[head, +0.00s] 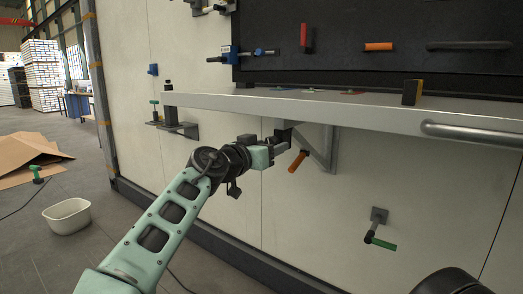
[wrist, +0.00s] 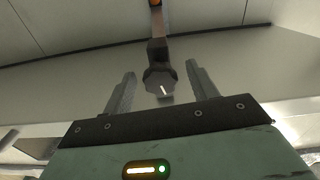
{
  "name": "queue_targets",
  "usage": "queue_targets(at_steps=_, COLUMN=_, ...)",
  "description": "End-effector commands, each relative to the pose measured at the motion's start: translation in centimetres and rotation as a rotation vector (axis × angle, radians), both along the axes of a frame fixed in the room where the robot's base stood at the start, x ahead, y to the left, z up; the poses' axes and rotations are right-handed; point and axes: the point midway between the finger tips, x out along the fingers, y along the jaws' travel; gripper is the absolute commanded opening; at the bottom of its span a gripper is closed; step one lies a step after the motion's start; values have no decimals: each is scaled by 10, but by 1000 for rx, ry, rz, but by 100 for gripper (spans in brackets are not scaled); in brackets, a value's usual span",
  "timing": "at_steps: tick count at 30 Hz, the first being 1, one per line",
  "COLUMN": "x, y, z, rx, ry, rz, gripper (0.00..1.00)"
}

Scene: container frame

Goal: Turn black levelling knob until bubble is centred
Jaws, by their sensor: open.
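My gripper (head: 284,141) is under the grey shelf (head: 340,110), close to an orange-handled part (head: 297,161). In the wrist view my gripper (wrist: 160,90) is open, with one finger on each side of a dark, faceted knob-like head (wrist: 160,80). The head carries a white mark, and a dark stem runs from it to an orange end (wrist: 155,3). The fingers look apart from the head. I cannot tell whether this head is the levelling knob. A small black piece (head: 168,86) stands at the shelf's left end. I cannot make out a bubble.
A green-handled lever (head: 382,243) sticks out of the wall at lower right. A bracket (head: 327,150) supports the shelf beside my gripper. A white tub (head: 67,216) and cardboard (head: 28,150) lie on the floor at left.

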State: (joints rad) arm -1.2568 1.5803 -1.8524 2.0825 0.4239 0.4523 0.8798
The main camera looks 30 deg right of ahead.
Motion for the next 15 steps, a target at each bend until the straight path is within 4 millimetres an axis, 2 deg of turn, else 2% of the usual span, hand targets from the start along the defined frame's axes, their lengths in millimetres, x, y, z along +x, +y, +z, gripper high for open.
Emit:
queue_targets(at_steps=5, x=-5, y=17, z=0, rx=-2, ry=0, rz=4, gripper=58)
queue_targets(at_steps=15, x=-31, y=89, z=0, rx=-3, ry=0, rz=6, gripper=58)
